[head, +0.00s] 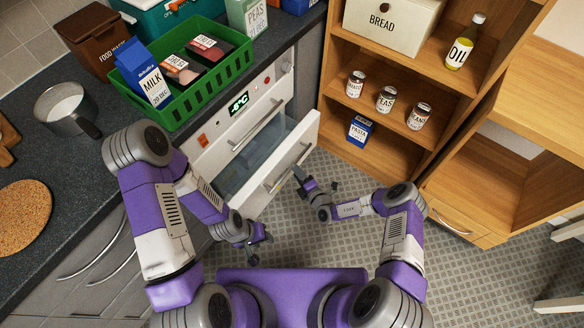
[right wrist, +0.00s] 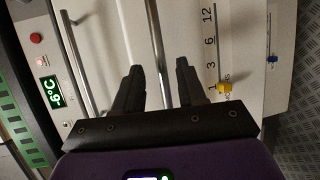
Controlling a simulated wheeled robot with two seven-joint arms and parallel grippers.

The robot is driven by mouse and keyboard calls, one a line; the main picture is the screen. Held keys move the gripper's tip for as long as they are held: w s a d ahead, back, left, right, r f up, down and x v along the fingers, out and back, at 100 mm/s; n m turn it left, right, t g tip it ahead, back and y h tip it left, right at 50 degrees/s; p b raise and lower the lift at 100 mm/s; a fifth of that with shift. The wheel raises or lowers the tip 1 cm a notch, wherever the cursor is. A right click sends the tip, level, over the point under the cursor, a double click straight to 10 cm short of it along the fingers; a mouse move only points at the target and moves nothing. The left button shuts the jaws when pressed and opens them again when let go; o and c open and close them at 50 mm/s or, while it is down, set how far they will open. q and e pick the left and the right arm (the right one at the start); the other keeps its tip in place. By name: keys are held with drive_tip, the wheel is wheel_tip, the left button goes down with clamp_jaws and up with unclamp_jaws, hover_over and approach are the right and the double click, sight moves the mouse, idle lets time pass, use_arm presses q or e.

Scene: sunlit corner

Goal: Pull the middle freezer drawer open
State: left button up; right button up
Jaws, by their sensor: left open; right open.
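The white freezer (head: 230,125) stands under the counter, with a green temperature display. Its top drawer is shut. Its middle drawer (head: 298,150) stands out from the body in the head view, and its bluish inside shows behind the front. The drawer's bar handle (head: 275,184) also shows in the right wrist view (right wrist: 156,40). My right gripper (head: 317,181) is open in front of this drawer; in the right wrist view its fingers (right wrist: 160,80) lie on either side of the handle bar, not closed on it. My left gripper (head: 261,248) is open and empty, low beside the freezer.
A yellow slider (right wrist: 225,87) sits by a number scale on the drawer front. A wooden shelf (head: 335,105) with cans and a pasta box stands to the right. A green crate (head: 190,108) is on the counter. Tiled floor (head: 335,235) is free between freezer and shelf.

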drive_tip(key=b+x, duration=0.1)
drive_tip(key=x, duration=0.4)
drive_tip(key=shift+a+b, duration=0.1)
drive_tip(key=shift+b, duration=0.2)
clamp_jaws()
